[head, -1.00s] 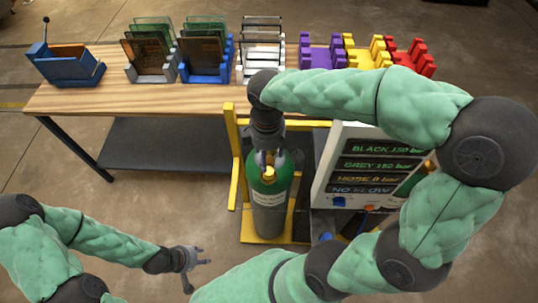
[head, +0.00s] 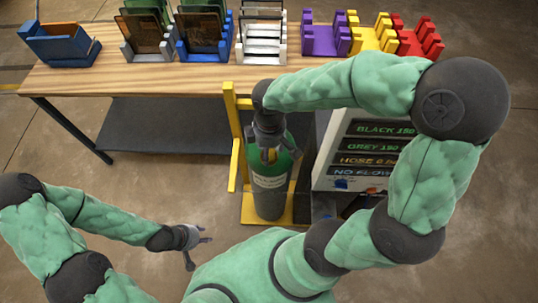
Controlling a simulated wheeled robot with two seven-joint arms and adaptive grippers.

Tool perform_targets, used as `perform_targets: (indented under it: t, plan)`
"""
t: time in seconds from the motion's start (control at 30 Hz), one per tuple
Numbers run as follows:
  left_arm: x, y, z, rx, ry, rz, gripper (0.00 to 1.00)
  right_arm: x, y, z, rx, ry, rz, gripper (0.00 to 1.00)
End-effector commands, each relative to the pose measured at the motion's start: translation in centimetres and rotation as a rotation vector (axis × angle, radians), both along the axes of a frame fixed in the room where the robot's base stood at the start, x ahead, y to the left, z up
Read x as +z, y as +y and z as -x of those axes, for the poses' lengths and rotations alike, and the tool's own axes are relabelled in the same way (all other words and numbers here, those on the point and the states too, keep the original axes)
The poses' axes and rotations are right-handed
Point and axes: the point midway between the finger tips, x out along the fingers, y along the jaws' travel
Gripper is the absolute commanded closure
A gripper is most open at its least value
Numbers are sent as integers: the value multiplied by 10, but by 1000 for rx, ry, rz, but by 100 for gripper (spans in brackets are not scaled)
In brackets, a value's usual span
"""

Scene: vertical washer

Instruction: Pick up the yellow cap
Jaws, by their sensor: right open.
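A gas cylinder (head: 269,190) with a green shoulder and grey body stands upright in a yellow frame. My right gripper (head: 268,157) is over the cylinder's top, its fingers apart and pointing down. The yellow cap is not clearly visible; the gripper covers the cylinder's top, where a small yellow part showed earlier. I cannot tell whether the fingers touch it. My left gripper (head: 199,254) is open and empty, low above the floor at the lower left, well away from the cylinder.
A wooden table (head: 150,78) behind holds a blue bin (head: 62,48), racks of plates, and purple (head: 323,40), yellow (head: 372,40) and red (head: 420,42) holders. A panel with displays (head: 365,150) stands right of the cylinder. The floor at left is clear.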

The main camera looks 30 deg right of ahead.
Motion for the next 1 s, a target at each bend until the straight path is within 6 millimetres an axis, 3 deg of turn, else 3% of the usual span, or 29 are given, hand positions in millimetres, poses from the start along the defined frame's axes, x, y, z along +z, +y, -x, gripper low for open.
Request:
perform_targets:
  t: [0.1,0.33,0.57,1.0]
  plan:
    - [-2,0,0,0,0,0,60,-9,0,0,1,1,-1,40]
    - [-2,0,0,0,0,0,60,-9,0,0,1,-1,-1,40]
    - [-2,0,0,0,0,0,60,-9,0,0,1,-1,-1,100]
    - [0,0,0,0,0,0,60,-3,0,0,0,-1,0,100]
